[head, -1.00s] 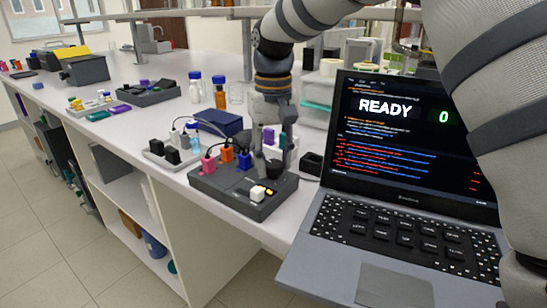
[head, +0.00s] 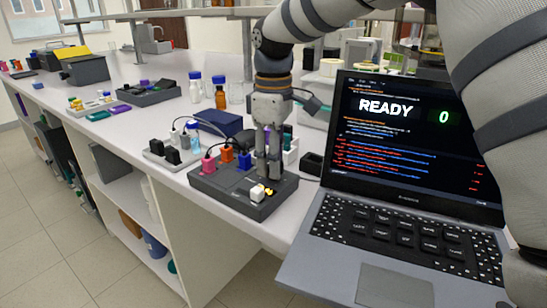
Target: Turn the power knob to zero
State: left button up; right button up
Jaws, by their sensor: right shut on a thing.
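A dark control box (head: 235,205) sits near the bench's front edge, left of the laptop. The laptop screen (head: 415,135) reads READY and a green 0. My left gripper is not in view.
The laptop keyboard (head: 410,235) lies close to the right of the box. A small black block (head: 312,163), a blue box (head: 219,123), bottles (head: 220,97) and a grey plug strip (head: 170,150) stand around it. The bench's front edge is close below.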

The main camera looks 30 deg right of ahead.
jog(key=shift+n, duration=0.9)
jog(key=o, duration=1.2)
notch_tip(320, 180, up, 12)
